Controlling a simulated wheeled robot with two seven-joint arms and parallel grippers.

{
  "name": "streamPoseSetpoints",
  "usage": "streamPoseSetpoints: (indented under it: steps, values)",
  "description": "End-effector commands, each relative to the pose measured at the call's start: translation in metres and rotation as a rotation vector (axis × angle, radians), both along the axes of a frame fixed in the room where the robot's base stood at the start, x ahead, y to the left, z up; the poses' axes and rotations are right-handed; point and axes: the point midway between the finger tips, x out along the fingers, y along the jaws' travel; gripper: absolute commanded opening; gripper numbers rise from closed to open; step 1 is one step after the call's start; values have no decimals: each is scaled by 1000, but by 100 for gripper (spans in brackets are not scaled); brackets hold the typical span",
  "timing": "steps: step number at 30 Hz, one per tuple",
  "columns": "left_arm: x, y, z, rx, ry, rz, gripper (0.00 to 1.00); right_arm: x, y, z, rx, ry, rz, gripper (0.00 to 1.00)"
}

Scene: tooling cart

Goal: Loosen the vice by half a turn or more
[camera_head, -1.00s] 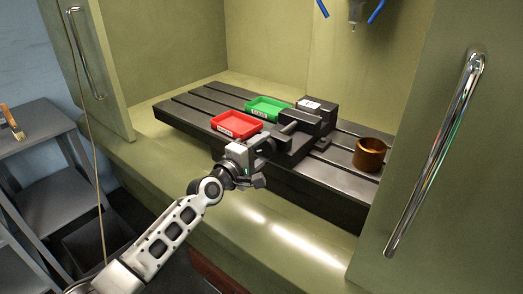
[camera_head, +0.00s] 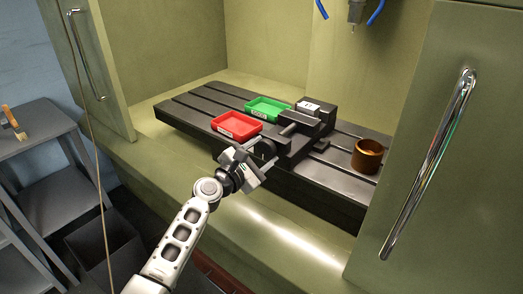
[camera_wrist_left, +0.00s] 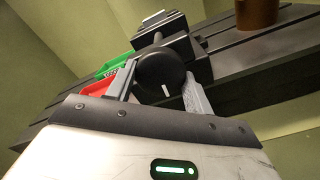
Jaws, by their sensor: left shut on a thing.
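The dark grey vice (camera_head: 308,122) stands on the slotted machine table, its screw end toward me. Its round black handle (camera_wrist_left: 160,75) with a white mark shows in the left wrist view between the two fingers. My left gripper (camera_head: 259,157) is at the near end of the vice, rolled at a slant, and shut on the handle. The left wrist view shows the gripper (camera_wrist_left: 160,88) with a finger on each side of the handle. The white mark on the handle points down and slightly right there. My right gripper is not in view.
A red tray (camera_head: 236,125) and a green tray (camera_head: 268,108) sit on the slotted table (camera_head: 185,107), left of the vice. A copper-brown cup (camera_head: 368,156) stands to its right. Open doors with chrome handles (camera_head: 430,165) flank the machine. A grey shelf stands at far left.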

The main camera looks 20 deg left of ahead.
Motion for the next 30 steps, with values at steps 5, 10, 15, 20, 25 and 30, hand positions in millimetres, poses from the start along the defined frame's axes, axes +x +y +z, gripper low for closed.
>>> streamPoseSetpoints:
  steps: [5, 10, 15, 20, 25, 30]
  values:
    - [0, -1, 0, -90, 34, -2, 29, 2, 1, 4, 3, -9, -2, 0]
    - [0, -1, -1, -138, 51, -2, 29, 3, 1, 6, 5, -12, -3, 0]
    - [0, -1, -1, -160, 59, -1, 29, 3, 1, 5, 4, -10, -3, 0]
    - [0, -1, -1, -163, 60, -1, 29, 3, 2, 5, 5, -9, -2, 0]
    - [0, -1, -1, -162, 60, -1, 29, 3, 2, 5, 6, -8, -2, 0]
    - [0, -1, -1, -161, 59, -1, 73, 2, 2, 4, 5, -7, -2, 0]
